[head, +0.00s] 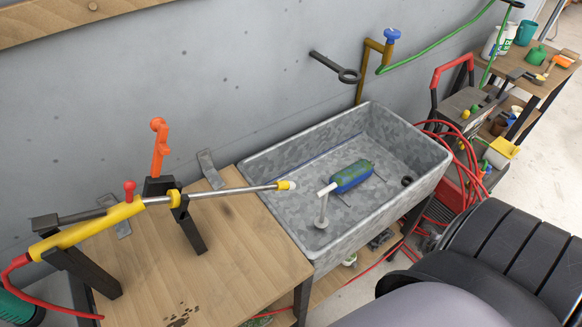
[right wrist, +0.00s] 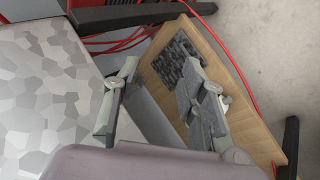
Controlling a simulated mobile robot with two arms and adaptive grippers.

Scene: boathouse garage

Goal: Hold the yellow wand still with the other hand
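The yellow wand (head: 98,226) lies roughly level in black supports on the wooden bench in the head view. Its silver lance runs right, and its yellow nozzle (head: 286,185) reaches over the metal sink (head: 290,228). A red trigger-like knob (head: 130,190) stands up from its body. A red hose (head: 40,310) leaves its left end. My right gripper (right wrist: 160,98) shows in the right wrist view, fingers apart with nothing between them, beside what looks like the sink's mottled grey side. The wand is not in that view. My left gripper is not in view.
An upright orange piece (head: 159,148) stands at a black support behind the wand. Red hoses (head: 465,150) coil right of the sink. A wooden shelf (right wrist: 222,70) lies below my right gripper.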

